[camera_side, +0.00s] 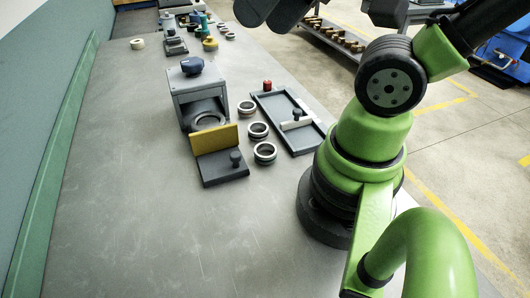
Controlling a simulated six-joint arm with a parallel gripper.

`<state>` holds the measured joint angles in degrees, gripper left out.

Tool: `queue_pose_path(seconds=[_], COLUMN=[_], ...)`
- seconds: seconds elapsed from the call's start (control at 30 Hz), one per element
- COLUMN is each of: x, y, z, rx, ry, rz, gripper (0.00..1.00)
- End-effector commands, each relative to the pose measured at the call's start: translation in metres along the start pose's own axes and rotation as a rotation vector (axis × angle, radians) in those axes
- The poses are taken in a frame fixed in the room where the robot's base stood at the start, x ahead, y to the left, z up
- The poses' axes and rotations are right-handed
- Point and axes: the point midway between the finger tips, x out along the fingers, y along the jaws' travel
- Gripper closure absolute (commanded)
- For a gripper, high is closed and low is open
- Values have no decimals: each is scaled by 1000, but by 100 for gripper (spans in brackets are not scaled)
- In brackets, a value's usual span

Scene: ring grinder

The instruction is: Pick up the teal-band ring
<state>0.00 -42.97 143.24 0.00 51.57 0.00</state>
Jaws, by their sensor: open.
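Three small rings stand in a row on the grey table: a far ring (247,103), a middle ring (258,125) and a near ring (265,148). They look pale on top with darker sides. I cannot make out a teal band on any of them. A further, larger ring shape (196,118) shows at the front opening of the grey grinder (185,82), partly behind a yellow plate. My gripper's fingertips are not in view. Dark parts at the top edge, cut off by the frame, seem to belong to my arm. None of the three rings is touched by anything of mine.
The yellow plate (202,140) stands upright on a dark base with a knob. A dark tray (306,142) with a white bar lies right of the rings, a red cylinder (267,85) at its far end.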

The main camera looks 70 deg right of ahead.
Motion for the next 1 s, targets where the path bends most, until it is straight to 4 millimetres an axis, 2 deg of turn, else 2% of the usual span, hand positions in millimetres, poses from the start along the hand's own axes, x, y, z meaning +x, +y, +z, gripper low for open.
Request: queue_pose_path(seconds=[0.4,0.43,0.5,0.77,0.87,1.0], x=[0,0,0,0,6,30], y=[0,0,0,0,3,16], z=[0,0,0,0,-3,-14], rx=[0,0,0,0,-1,-12], ry=[0,0,0,-1,-15,-72], rz=[0,0,0,1,22,102], gripper=[50,48,32,32,32,32])
